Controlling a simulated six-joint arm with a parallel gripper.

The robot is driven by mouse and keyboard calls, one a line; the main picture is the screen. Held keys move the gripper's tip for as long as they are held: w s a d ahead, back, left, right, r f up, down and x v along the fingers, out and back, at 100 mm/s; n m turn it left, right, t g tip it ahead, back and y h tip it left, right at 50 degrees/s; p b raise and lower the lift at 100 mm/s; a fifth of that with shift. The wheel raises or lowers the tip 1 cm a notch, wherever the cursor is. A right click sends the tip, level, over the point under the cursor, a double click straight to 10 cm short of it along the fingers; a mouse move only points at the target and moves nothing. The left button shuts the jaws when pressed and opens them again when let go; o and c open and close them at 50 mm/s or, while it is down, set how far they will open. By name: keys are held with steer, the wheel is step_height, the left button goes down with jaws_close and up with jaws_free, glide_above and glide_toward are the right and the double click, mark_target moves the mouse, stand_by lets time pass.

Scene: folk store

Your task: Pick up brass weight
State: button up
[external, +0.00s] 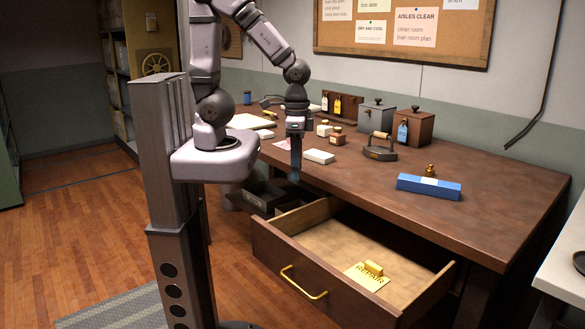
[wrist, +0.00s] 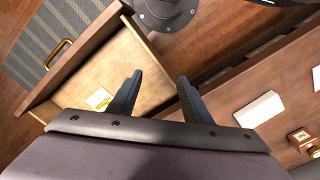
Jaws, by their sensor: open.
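The brass weight (external: 430,171) is a small gold knobbed piece on the right part of the desk (external: 465,215), just behind a long blue box (external: 428,187). It does not show in the wrist view. My gripper (external: 295,174) hangs fingers down near the desk's front left edge, well to the left of the weight. In the wrist view the two dark fingers of my gripper (wrist: 158,95) are apart with nothing between them. The open drawer and the desk's edge lie below them.
The open drawer (external: 330,297) juts out in front and holds a yellow REPAIR tag (external: 367,276). A flat iron (external: 380,148) stands left of the weight. A white box (external: 319,156) and small jars (external: 337,136) are nearer my gripper. The desk's front right is clear.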

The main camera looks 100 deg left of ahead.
step_height(320, 180, up, 5)
steer(key=w+d+f+n+t+b, duration=0.15)
steer(key=w+t, duration=0.55)
steer(key=w, duration=1.4)
steer(key=w+a+n+t+y+b, duration=0.25)
steer(key=w+a+t+y, duration=0.25)
steer(key=w+a, duration=0.7)
glide_toward(428, 169)
steer(key=shift+w+a+r+n+p, duration=0.1)
steer(key=shift+w+n+p, duration=0.1)
steer(key=shift+w, duration=0.2)
steer(key=shift+w+r+n+p, duration=0.1)
steer(key=shift+w+p, duration=0.1)
steer(key=shift+w, duration=0.25)
steer(key=shift+f+y, duration=0.3)
steer(key=shift+f, duration=0.2)
steer(key=shift+p+x, duration=1.25)
steer(key=shift+x, duration=2.35)
